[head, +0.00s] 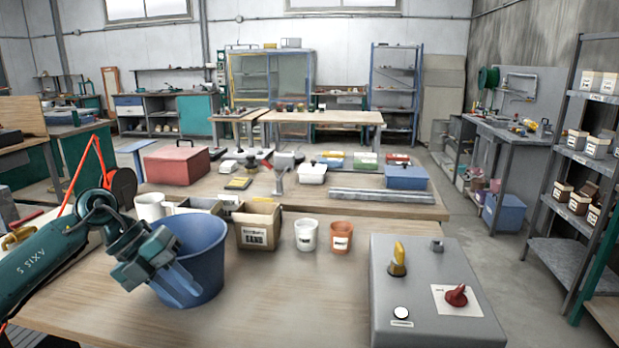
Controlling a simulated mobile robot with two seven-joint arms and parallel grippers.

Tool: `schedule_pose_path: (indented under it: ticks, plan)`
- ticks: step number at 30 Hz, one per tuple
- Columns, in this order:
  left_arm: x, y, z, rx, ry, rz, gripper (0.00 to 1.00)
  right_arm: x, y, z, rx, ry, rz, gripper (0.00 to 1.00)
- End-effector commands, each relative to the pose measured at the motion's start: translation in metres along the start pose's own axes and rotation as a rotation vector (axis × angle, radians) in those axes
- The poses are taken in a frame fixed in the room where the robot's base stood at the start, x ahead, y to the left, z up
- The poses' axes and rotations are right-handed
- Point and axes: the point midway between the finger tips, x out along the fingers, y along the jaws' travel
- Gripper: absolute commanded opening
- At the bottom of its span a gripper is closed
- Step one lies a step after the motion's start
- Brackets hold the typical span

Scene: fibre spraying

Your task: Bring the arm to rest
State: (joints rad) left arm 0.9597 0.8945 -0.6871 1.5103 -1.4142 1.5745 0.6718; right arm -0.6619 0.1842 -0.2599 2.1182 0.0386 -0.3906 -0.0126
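My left arm (65,262) comes in from the left edge. My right gripper is not in view.
The wooden table (290,310) also holds a cardboard box (259,236), a white cup (306,243), an orange cup (341,245) and a grey control box (420,300) with a yellow switch and red knob. The table's front middle is clear.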

Motion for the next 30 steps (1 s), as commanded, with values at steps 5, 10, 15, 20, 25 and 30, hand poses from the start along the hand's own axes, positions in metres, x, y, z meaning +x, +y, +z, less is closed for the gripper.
schedule_pose_path:
  ticks: [5, 10, 15, 20, 25, 30]
  plan:
    - [0.091, -0.076, -0.048, 0.008, 0.115, -0.515, 0.25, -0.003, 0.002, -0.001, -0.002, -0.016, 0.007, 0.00]
    - [0.119, -0.121, -0.077, -0.231, 0.097, -0.993, 0.25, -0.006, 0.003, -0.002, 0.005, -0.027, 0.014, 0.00]
    - [0.131, -0.110, -0.079, -0.683, -0.031, -1.318, 0.25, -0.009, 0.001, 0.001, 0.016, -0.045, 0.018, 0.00]
    - [0.162, -0.046, -0.088, -1.239, -0.205, -1.406, 0.25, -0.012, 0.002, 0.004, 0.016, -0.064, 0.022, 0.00]
    - [0.211, 0.036, -0.139, -1.804, -0.357, -1.261, 0.25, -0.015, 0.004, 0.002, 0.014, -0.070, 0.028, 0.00]
    - [0.240, 0.077, -0.189, -2.108, -0.410, -1.088, 0.25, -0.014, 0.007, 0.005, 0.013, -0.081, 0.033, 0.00]
